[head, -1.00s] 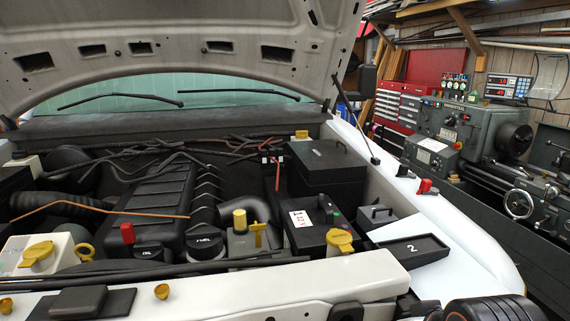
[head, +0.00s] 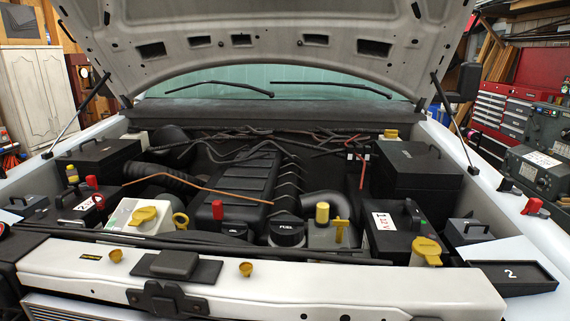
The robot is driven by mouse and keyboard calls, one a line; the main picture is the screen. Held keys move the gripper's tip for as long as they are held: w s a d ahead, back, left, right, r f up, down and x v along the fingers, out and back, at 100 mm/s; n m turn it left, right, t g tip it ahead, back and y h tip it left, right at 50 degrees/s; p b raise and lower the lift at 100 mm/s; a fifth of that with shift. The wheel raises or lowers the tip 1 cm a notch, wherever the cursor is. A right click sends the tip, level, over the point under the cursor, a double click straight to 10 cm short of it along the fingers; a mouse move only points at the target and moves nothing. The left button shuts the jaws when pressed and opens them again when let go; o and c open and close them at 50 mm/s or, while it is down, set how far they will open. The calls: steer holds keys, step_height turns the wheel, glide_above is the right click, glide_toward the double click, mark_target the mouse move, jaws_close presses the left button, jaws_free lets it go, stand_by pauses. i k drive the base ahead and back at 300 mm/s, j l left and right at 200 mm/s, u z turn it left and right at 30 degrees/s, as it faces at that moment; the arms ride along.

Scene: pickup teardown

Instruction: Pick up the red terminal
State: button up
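Several small red pieces show in the head view, and I cannot tell which one is the terminal. A third red piece (head: 533,207) lies on the right fender. The right battery (head: 393,240) is black with a white and red label and a green bit on top. My gripper is not in view.
The raised hood (head: 270,45) hangs over the bay. The white front crossbar (head: 330,287) runs along the near side. A black tray marked 2 (head: 513,275) lies at the right. A black fuel cap (head: 287,232) and yellow caps (head: 426,248) stand up in the bay.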

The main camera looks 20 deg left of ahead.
mark_target(91, 180)
steer(key=u, duration=2)
